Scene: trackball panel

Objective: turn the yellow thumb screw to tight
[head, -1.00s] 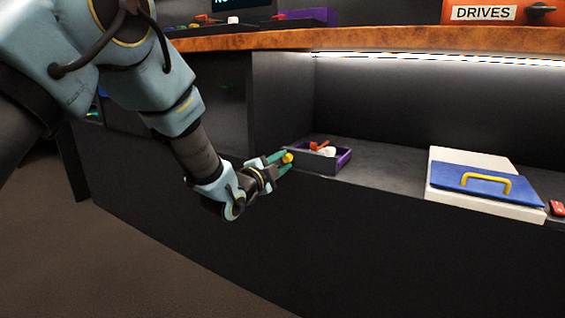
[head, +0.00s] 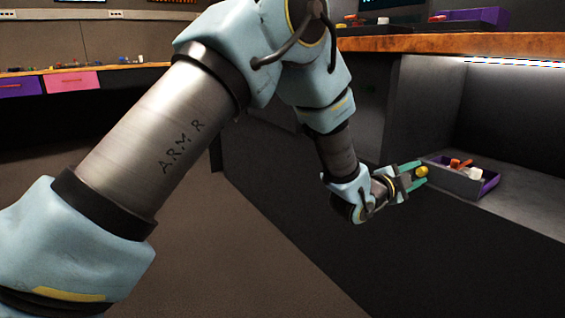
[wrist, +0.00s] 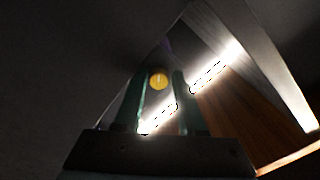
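The yellow thumb screw (head: 421,171) shows as a small round knob at the left end of a dark, purple-edged tray. In the wrist view its round face (wrist: 159,80) bears a short pale mark. My gripper (head: 413,173) has its green fingers on either side of the knob. In the wrist view the gripper (wrist: 162,85) has one finger left and one right of the knob. Whether both fingers touch it is too dark and small to tell. What the screw is fixed to is hidden.
The tray (head: 452,180) holds red and white items and sits on a dark shelf (head: 520,203) under an orange-brown counter (head: 470,43). A dark cabinet front lies below. Purple and pink drawers (head: 72,83) are far left. The floor at left is clear.

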